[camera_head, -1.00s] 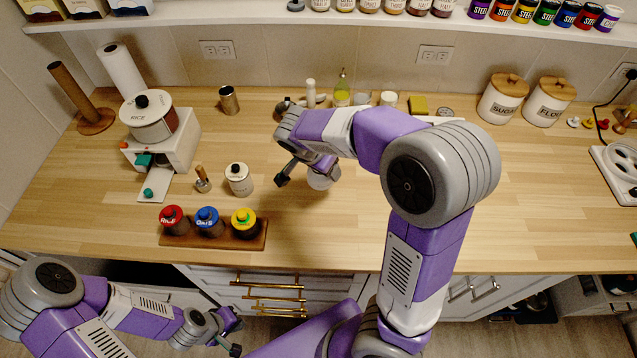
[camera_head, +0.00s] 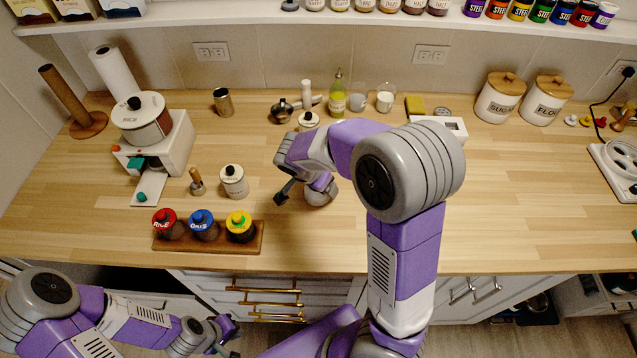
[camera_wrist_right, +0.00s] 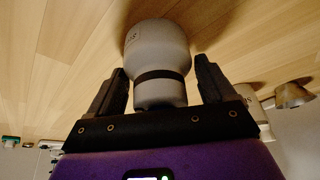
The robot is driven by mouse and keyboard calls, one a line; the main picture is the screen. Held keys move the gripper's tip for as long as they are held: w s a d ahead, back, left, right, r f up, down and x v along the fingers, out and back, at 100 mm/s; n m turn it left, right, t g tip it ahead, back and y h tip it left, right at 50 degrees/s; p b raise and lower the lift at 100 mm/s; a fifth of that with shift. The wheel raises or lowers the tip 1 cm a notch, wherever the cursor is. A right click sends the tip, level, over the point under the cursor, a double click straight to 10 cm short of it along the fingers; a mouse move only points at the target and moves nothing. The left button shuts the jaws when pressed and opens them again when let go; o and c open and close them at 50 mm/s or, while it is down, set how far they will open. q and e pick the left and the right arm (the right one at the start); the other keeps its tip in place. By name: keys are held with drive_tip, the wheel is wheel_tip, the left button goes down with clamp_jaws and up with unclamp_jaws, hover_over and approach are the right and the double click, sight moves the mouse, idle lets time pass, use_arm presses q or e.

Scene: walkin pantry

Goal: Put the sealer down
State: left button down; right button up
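The sealer seems to be the pale grey, rounded, bottle-like thing with a dark band (camera_wrist_right: 160,55) in the right wrist view. In the head view it shows as a pale rounded shape (camera_head: 319,194) low over the worktop, partly under my right gripper (camera_head: 303,192). The right wrist view shows that gripper's dark fingers (camera_wrist_right: 165,85) spread on both sides of it, with narrow gaps. It looks upright on the worktop (camera_head: 400,220), though its contact is hard to see. My left gripper (camera_head: 231,338) is open and empty, below the worktop's front edge.
A wooden rack (camera_head: 208,240) with three lidded jars stands left of the sealer, beside a white canister (camera_head: 234,181). A small lidded jar (camera_head: 309,120), a green-tinted bottle (camera_head: 337,98) and cups stand behind. The worktop right of my right arm is largely clear.

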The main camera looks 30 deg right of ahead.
drive_tip(key=shift+o, duration=1.1)
drive_tip(key=shift+r, duration=0.1)
drive_tip(key=shift+a+r+p, duration=0.1)
drive_tip(key=shift+r+p, duration=0.2)
drive_tip(key=shift+r, duration=0.05)
drive_tip(key=p+v, duration=0.2)
drive_tip(key=v, duration=0.9)
drive_tip(key=shift+a+r, duration=0.2)
drive_tip(key=shift+s, duration=0.1)
